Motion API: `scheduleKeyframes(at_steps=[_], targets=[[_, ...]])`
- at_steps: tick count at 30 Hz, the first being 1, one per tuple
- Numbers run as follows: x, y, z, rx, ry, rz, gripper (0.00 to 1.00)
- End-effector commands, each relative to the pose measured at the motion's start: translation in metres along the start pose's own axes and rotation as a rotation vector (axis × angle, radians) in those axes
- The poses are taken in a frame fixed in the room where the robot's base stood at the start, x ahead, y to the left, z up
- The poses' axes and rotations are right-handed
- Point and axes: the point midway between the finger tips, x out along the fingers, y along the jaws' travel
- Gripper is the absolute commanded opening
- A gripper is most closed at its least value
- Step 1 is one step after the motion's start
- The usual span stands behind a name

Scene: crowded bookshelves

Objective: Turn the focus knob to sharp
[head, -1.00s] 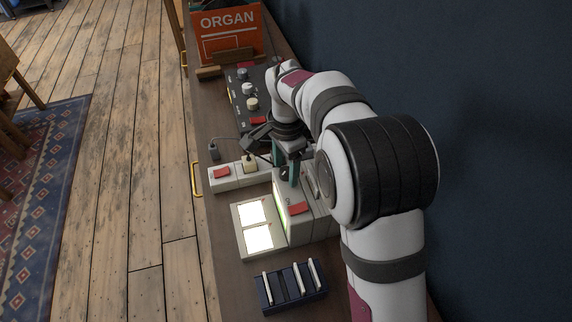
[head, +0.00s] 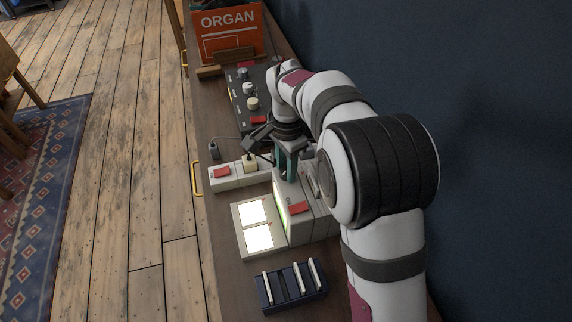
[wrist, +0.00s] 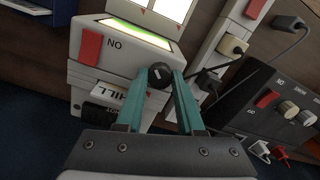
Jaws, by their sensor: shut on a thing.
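The focus knob (wrist: 159,74) is small, round and black, with a white mark on its face. It sits on the side of a pale grey viewer (wrist: 92,75) with a lit top panel. My gripper (wrist: 160,77) is shut on the knob, with one teal finger on each side in the wrist view. In the head view the viewer (head: 312,225) stands on the counter with bright panels beside it. My gripper (head: 287,172) is against its far side there, and the knob is hidden.
A power strip (head: 223,176) with a red switch and a plug lies left of the viewer. A black control box (head: 238,110) with knobs and an orange ORGAN sign (head: 228,32) stand farther back. A dark blue slide rack (head: 268,296) is at the front.

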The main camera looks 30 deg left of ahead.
Motion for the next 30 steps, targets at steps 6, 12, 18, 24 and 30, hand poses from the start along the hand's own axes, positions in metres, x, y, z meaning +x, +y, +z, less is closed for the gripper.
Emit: scheduleKeyframes(at_steps=[6,12,18,24,30], targets=[[-0.0005,-0.0002,-0.001,-0.131,0.0,0.0,0.0],[-0.0006,-0.0003,-0.0014,-0.306,-0.003,-0.001,0.0],[-0.0007,-0.0005,-0.0018,-0.476,-0.005,-0.001,0.0],[-0.0008,-0.0006,-0.002,-0.619,-0.007,-0.001,0.0],[-0.0008,-0.0007,-0.0022,-0.718,-0.008,-0.001,0.0]])
